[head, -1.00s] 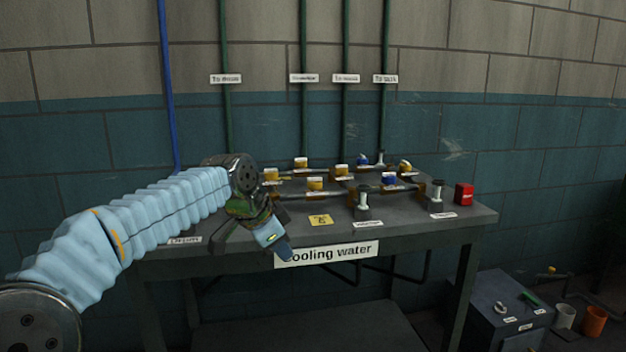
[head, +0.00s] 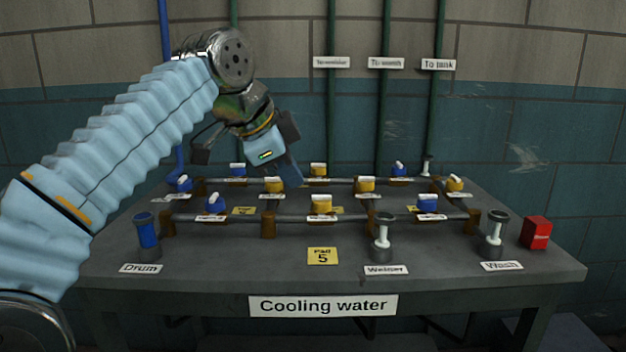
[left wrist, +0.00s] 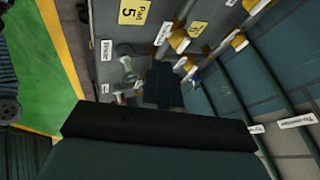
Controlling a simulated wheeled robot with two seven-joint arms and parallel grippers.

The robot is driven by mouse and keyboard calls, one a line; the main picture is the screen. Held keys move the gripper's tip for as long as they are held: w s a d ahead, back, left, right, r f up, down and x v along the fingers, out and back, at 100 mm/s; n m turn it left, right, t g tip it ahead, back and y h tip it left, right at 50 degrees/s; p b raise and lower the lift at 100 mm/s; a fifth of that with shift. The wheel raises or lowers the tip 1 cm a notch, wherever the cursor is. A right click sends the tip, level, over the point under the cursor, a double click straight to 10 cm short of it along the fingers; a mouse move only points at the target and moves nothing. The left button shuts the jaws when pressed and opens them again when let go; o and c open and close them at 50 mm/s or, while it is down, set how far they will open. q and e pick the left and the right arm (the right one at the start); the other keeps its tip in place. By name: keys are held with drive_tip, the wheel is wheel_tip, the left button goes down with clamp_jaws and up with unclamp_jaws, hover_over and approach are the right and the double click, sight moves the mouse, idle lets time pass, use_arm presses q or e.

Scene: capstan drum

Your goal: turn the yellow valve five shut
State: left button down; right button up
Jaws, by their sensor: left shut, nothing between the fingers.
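Several yellow valves with white-topped handles stand on the pipes of the grey bench. The front one, a yellow valve (head: 321,204), sits behind a yellow card (head: 322,256) reading "Pad 5". The small valve labels are too blurred to tell which is five. My left gripper (head: 292,178) is shut and empty, above and in front of the back pipe row in the picture. It also shows dark in the left wrist view (left wrist: 164,84). My right gripper is out of view.
Blue valves (head: 215,202) share the pipes. A blue-filled glass (head: 147,235) and clear sight glasses (head: 381,240) stand along the front. A red box (head: 536,233) is at the right. The bench's front strip (head: 230,265) is mostly clear.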

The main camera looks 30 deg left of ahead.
sight(317, 203)
use_arm(q)
drive_tip(key=x, duration=0.3)
drive_tip(key=w+a+x, duration=0.1)
drive_tip(key=x, duration=0.3)
drive_tip(key=r+x, duration=0.1)
drive_tip(key=x, duration=0.2)
drive_tip(key=shift+w+a+f, duration=0.2)
drive_tip(key=shift+w+a, duration=0.15)
drive_tip(key=shift+w, duration=0.15)
drive_tip(key=shift+w+a, duration=0.3)
drive_tip(key=shift+w, duration=0.1)
